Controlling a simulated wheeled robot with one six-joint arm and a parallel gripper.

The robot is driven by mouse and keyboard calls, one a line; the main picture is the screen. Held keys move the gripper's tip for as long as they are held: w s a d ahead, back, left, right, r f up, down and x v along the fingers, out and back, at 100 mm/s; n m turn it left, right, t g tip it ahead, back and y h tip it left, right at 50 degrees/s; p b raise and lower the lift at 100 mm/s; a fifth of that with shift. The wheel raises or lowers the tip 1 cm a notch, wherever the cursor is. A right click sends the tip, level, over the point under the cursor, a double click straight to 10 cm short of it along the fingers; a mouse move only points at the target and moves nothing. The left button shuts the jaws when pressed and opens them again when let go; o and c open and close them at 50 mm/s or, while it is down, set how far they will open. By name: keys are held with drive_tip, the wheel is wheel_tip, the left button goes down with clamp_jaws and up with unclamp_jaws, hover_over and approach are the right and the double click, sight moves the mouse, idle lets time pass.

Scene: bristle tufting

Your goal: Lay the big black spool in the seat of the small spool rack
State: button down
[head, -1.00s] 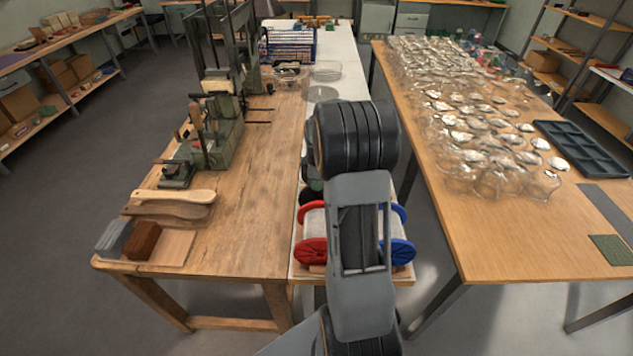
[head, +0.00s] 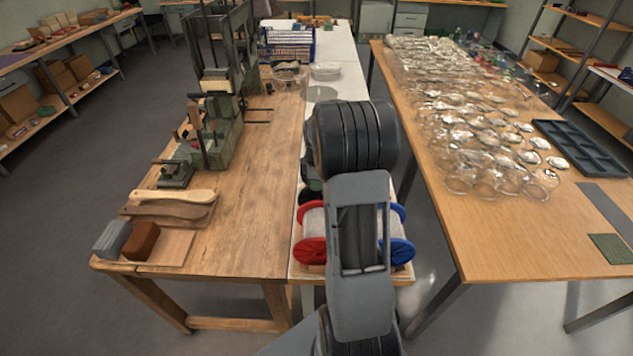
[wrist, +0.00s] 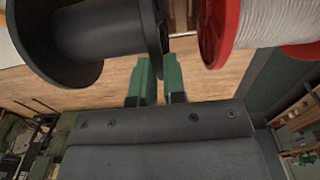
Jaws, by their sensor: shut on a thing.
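The big black spool (wrist: 100,32) fills the upper left of the wrist view, empty of thread, with a wide flange at each end. My gripper (wrist: 160,66) has green fingers closed on the rim of its right flange. In the head view my arm hides most of the gripper and spool; only a dark part shows left of the arm. White-wound spools with red flanges (head: 310,251) and blue flanges (head: 398,251) sit at the near end of the pale table. A red-flanged spool also shows close right of my gripper in the wrist view (wrist: 222,30). The rack's seat cannot be made out.
The wooden bench (head: 250,190) on the left carries a green machine (head: 215,140), brush handles (head: 172,205) and two blocks. The right table (head: 450,225) holds many clear glass-like items and a dark tray (head: 585,148). Floor is open between the tables.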

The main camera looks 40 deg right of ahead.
drive_tip(key=shift+f+b, duration=0.3)
drive_tip(key=shift+f, duration=0.05)
drive_tip(key=c, duration=0.7)
unclamp_jaws()
drive_tip(key=shift+r, duration=0.15)
drive_tip(key=shift+r+p, duration=2.45)
drive_tip(key=shift+r, duration=0.9)
